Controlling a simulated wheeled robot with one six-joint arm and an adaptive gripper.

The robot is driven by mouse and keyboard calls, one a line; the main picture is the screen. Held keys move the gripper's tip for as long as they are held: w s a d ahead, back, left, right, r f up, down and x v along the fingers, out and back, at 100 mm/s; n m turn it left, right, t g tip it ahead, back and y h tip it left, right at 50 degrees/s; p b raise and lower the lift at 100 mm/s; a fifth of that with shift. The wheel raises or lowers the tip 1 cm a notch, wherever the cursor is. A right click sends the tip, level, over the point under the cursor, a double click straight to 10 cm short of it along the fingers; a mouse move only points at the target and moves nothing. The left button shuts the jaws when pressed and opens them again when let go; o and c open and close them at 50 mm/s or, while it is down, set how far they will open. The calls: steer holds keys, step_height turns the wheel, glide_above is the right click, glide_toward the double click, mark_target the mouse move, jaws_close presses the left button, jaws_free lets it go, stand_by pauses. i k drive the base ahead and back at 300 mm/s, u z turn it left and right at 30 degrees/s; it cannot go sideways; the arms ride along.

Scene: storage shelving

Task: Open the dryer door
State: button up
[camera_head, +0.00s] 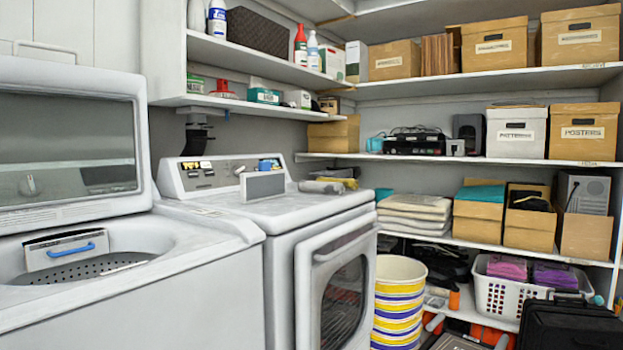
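The white dryer (282,215) stands in the middle of the view, with a control panel (215,173) at its back. Its dryer door (308,290) is on the front face, which is seen at a slant facing right. The door has a pale frame around a dark window (343,303) and looks shut against the body. A raised ledge runs along the upper part of the door. The bottom of the door is cut off by the picture edge. My gripper is not in view.
A white washer (190,280) with its lid (68,150) up stands left of the dryer. A striped bucket stack (399,300) stands close right of the door. A laundry basket (498,295), black case (568,326) and loose items crowd the lower right. Loaded shelves (480,85) line the back.

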mark_target(336, 269)
steer(key=z, duration=0.6)
steer(key=i, duration=1.35)
steer(key=u, duration=0.6)
steer(key=i, duration=0.85)
steer(key=u, duration=0.2)
steer(key=k, duration=0.45)
steer(key=z, duration=0.35)
